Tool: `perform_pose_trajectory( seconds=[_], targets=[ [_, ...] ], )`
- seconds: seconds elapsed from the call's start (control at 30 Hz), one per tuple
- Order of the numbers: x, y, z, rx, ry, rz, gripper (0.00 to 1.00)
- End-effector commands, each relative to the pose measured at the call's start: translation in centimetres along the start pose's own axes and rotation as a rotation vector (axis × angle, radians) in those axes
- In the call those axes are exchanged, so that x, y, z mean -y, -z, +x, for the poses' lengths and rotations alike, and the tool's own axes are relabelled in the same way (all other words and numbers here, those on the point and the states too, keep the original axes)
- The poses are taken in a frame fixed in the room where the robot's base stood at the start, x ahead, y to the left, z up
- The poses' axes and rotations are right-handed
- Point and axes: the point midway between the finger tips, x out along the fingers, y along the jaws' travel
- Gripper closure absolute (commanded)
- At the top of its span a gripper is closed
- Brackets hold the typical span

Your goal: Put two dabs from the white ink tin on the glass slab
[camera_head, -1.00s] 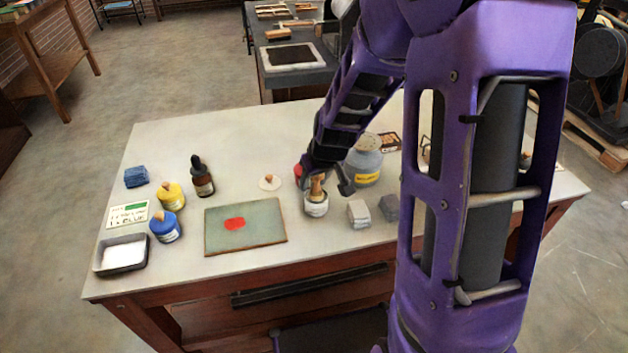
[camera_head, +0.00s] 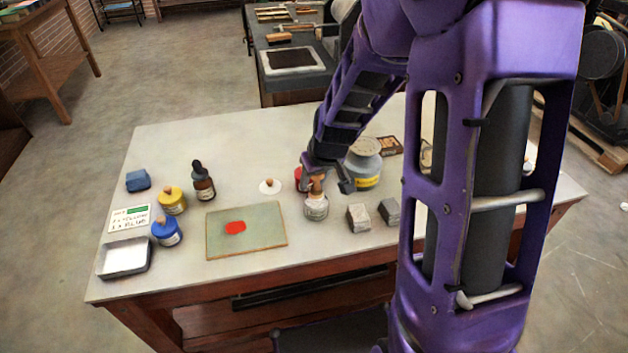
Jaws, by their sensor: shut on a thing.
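The glass slab (camera_head: 262,240) lies near the front middle of the table, with one red dab (camera_head: 236,227) on it. The white ink tin (camera_head: 316,210) stands right of the slab, with a white body and a label too small to read. My gripper (camera_head: 325,184) is just above the tin, shut on a wooden-handled dabber (camera_head: 317,186). The dabber's lower end is at the tin's mouth; I cannot tell how deep it goes. A red tin (camera_head: 300,174) behind is partly hidden by my gripper.
Yellow (camera_head: 171,201) and blue (camera_head: 166,232) tins, a dropper bottle (camera_head: 203,181) and a metal tray (camera_head: 124,259) stand at left. A large jar (camera_head: 364,163) and grey blocks (camera_head: 358,218) are close right of my gripper. A round white lid (camera_head: 269,187) lies behind the slab.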

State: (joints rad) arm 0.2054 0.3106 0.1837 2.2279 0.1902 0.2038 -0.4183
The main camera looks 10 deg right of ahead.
Motion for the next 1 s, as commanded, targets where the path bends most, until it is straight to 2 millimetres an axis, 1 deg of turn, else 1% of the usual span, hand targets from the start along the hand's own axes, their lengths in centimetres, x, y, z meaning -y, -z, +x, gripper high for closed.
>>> perform_pose_trajectory(
  seconds=[0.03,0.53,0.63,1.0],
  targets=[
    [0.0,0.4,-0.7,-0.002,-0.001,0.0,1.0],
    [-0.1,2.0,-4.4,-0.004,-0.001,0.001,1.0],
    [-0.1,2.2,-4.7,-0.004,-0.001,0.001,1.0],
    [0.0,2.1,-4.6,-0.003,-0.001,0.001,1.0]
  ],
)
